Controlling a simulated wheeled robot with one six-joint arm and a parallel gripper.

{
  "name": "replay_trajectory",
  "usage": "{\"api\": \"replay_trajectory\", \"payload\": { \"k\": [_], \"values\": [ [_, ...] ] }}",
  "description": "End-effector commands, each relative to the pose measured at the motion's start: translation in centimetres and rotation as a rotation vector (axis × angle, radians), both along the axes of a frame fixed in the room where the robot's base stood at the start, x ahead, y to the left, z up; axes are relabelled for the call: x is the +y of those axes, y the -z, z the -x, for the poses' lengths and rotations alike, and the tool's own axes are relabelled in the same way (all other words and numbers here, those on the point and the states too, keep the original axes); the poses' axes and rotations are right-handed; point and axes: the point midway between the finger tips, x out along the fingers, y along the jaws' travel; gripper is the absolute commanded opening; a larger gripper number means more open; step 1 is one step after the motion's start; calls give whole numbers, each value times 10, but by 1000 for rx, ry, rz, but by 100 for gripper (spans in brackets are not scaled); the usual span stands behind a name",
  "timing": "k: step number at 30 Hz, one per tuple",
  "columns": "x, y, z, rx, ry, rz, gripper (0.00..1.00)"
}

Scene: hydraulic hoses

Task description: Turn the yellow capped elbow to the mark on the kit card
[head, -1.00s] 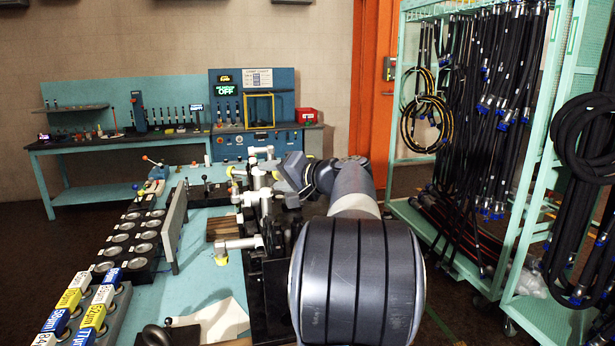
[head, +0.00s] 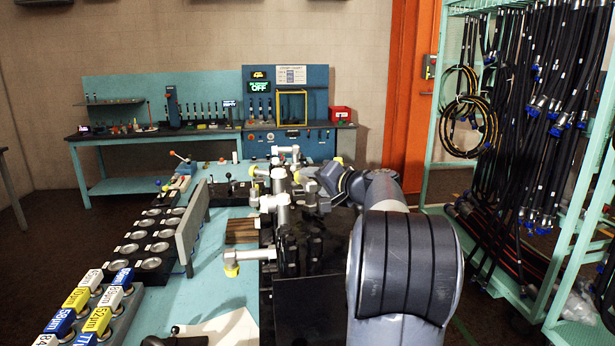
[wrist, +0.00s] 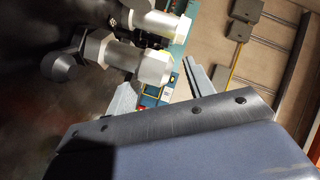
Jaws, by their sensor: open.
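Several silver elbow fittings with yellow caps stand on the fixture at the bench's right side. One elbow (head: 262,255) points left at the near end, its yellow cap (head: 232,270) facing down. Another yellow cap (head: 255,171) shows farther back, and another (head: 297,177) lies close to my gripper (head: 318,178). I cannot tell which elbow the task means. In the wrist view my gripper (wrist: 155,80) is open with nothing held. A silver fitting (wrist: 130,58) lies beside the left finger; contact cannot be told. I cannot identify the kit card or its mark.
A white sheet (head: 222,332) lies on the near bench. Round dishes (head: 148,248) and labelled filter blocks (head: 85,305) line the left, beside an upright grey plate (head: 192,225). A hose rack (head: 540,150) stands right. A second bench (head: 160,135) stands at the back.

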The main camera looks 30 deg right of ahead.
Motion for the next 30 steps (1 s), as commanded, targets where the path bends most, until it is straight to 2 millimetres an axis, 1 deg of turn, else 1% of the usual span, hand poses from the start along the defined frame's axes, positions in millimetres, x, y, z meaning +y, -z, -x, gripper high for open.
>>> {"api": "replay_trajectory", "payload": {
  "k": [1, 3, 6, 10, 17, 20, 30],
  "values": [
    [2, 0, -9, 2, -3, -1, 50],
    [3, 3, -18, 2, -2, -1, 50],
    [4, 5, -27, 0, -2, -1, 50],
    [4, 7, -32, 0, 0, -1, 50],
    [4, 8, -33, 0, 0, -1, 50],
    [4, 8, -32, 0, 0, 0, 44],
    [4, 8, -32, 1, -1, -1, 16]
  ]
}}
